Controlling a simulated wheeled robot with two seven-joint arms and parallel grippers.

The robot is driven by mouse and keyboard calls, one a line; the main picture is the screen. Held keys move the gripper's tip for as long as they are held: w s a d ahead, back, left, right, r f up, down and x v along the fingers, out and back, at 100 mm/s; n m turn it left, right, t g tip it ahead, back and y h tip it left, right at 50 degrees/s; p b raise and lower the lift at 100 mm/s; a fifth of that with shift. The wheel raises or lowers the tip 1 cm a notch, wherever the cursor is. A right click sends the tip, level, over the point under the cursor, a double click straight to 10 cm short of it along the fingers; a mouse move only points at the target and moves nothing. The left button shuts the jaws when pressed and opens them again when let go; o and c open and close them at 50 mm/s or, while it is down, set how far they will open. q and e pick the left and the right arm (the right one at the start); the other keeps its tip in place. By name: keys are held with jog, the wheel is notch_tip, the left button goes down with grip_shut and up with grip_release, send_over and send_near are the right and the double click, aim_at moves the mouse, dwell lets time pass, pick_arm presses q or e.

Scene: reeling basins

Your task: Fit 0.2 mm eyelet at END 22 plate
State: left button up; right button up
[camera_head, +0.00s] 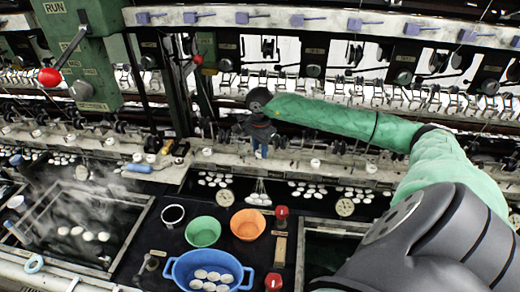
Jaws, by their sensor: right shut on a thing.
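My right gripper (261,152) reaches in from the right on a green-sleeved arm. It points down at the pale ledge behind the basins, with blue showing at its fingertips. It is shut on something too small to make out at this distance. I cannot tell the eyelet apart in this view. The END 22 plate cannot be picked out, as the small labels along the machine are not readable. My left gripper is not in view.
In front stand a blue tub (177,272) with white cocoons, a green bowl (203,232) and an orange bowl (248,224). A steaming basin (137,226) is at left. A red-knobbed lever (62,62) is at upper left. Reeling hardware crowds the back.

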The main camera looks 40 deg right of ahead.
jog(key=shift+s+d+f, duration=0.1)
jog(key=shift+s+f, duration=0.05)
jog(key=shift+f, duration=0.15)
